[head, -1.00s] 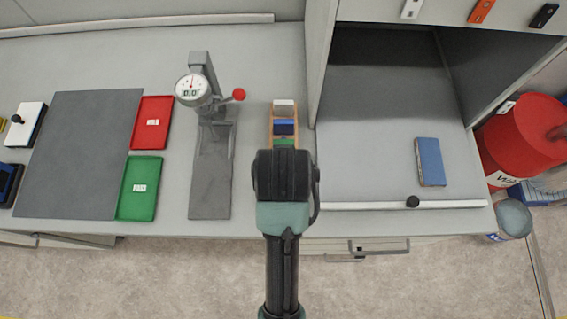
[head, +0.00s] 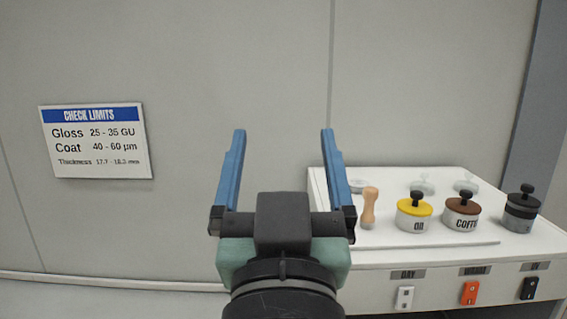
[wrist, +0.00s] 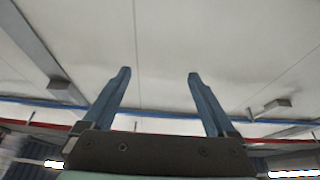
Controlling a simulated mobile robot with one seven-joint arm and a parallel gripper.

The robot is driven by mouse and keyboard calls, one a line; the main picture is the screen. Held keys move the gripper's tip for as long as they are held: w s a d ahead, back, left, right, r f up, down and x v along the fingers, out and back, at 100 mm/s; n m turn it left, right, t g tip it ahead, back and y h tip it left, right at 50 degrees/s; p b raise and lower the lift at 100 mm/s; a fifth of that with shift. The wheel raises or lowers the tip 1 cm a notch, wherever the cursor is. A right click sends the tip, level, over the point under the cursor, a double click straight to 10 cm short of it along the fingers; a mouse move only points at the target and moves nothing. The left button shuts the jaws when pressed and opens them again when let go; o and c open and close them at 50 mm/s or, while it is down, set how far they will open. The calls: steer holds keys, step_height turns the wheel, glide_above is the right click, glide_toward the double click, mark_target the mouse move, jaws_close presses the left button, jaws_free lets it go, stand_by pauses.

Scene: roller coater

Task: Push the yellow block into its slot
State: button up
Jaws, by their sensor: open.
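My gripper (head: 283,135) is raised in front of the wall in the head view, with its two blue fingers spread apart and nothing between them. In the wrist view my gripper (wrist: 158,75) also shows open and empty, pointing toward the ceiling. No yellow block and no slot show in either view now. The only yellow thing in the head view is the yellow lid of a pot marked OIL (head: 415,208), on the white cabinet top at right.
The white cabinet (head: 450,238) at right holds a wooden-handled tool (head: 369,208), a brown-lidded pot (head: 462,207) and a dark grey pot (head: 520,212). Switches (head: 469,293) line its front. A CHECK LIMITS sign (head: 96,142) hangs on the wall at left.

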steer(key=s+r+t, duration=0.4)
steer(key=s+r, duration=0.3)
steer(key=r, duration=0.3)
steer(key=shift+r+t, duration=0.2)
steer(key=shift+t, duration=0.1)
